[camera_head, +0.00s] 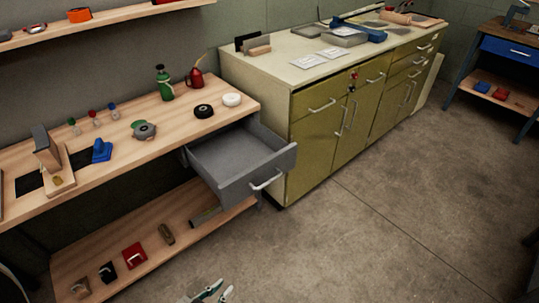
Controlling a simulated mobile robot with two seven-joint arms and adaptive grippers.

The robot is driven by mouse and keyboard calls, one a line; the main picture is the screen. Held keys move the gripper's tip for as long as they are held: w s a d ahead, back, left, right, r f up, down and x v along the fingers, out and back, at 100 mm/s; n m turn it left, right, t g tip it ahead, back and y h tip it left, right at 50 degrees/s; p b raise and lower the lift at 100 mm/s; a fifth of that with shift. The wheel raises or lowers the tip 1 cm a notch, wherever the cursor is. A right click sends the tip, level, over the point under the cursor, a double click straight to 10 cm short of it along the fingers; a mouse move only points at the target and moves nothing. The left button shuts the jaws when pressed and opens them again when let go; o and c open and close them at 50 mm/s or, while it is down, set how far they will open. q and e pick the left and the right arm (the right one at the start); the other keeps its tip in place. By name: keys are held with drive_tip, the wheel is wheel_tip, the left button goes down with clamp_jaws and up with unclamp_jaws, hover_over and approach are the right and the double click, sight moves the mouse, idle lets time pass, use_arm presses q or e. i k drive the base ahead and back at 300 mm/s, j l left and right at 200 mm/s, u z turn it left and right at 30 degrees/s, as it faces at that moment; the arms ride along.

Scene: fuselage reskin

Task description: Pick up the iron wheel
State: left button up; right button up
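A grey, round metal piece (144,130) lies on the wooden workbench (60,195), with a green part at its far side. It may be the iron wheel, but at this size I cannot be sure. A black ring (203,111) and a white ring (232,99) lie to its right near the bench's right end. My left gripper (222,290) shows at the bottom edge, low in front of the bench, far from these things. Its fingertips look apart with nothing between them. My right gripper is not in view.
A grey drawer (240,160) stands pulled out under the bench's right end. A green bottle (164,84), a red oil can (195,78) and a blue tool (101,151) stand on the bench. An olive cabinet (315,150) is beyond. The floor (400,210) at right is clear.

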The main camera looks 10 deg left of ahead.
sight(144, 130)
drive_tip(key=j+u, duration=0.15)
drive_tip(key=u, duration=1.1)
drive_tip(key=i+l, duration=0.15)
drive_tip(key=l, duration=0.15)
drive_tip(key=i+l, duration=0.1)
drive_tip(key=l, duration=0.2)
drive_tip(key=i+l, duration=0.15)
drive_tip(key=l, duration=0.15)
